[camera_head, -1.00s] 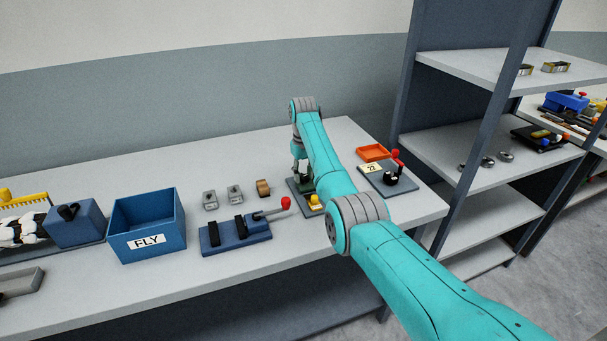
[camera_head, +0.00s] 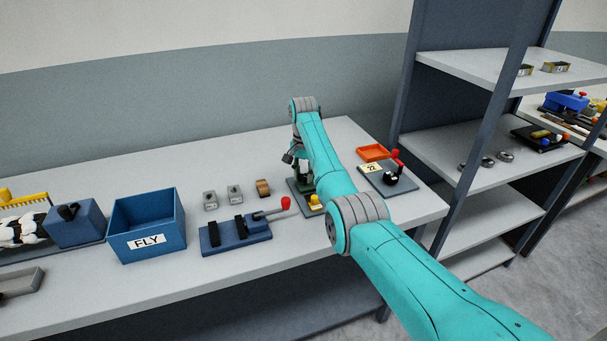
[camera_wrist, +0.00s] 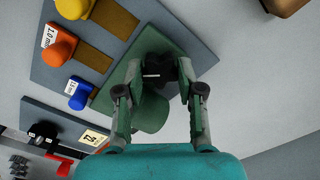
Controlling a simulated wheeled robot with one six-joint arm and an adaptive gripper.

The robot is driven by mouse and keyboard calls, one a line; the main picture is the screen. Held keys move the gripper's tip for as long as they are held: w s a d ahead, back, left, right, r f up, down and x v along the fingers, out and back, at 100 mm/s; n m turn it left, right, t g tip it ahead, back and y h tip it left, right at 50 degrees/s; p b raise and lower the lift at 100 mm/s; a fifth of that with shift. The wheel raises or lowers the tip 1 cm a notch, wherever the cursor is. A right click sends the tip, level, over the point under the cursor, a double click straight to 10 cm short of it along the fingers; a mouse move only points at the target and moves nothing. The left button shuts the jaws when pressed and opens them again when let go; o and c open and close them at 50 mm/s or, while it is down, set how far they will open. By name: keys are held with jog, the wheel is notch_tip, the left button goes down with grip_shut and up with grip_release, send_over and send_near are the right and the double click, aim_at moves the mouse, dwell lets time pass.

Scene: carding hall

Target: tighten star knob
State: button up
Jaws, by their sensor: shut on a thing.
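The black star knob (camera_wrist: 158,68) sits on a green fixture (camera_wrist: 150,112) in the wrist view. A pale line shows on the knob's top. My gripper (camera_wrist: 160,72) is shut on the star knob, one finger on either side. In the head view the green fixture (camera_head: 304,176) stands on a dark base plate near the back right of the bench, mostly hidden behind my arm. The knob itself cannot be made out there.
Colored blocks, yellow (camera_wrist: 78,92), orange (camera_wrist: 60,46) and blue (camera_wrist: 74,8), sit beside the fixture. A plate with a red-knobbed lever (camera_head: 398,158) and an orange tray (camera_head: 373,152) lie to the right. A blue FLY bin (camera_head: 147,222) stands left.

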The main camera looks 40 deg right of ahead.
aim_at(304, 176)
jog(key=m, duration=0.4)
jog(key=shift+m, duration=2.2)
jog(key=o, duration=1.1)
jog(key=shift+o, duration=0.2)
notch_tip(304, 176, up, 12)
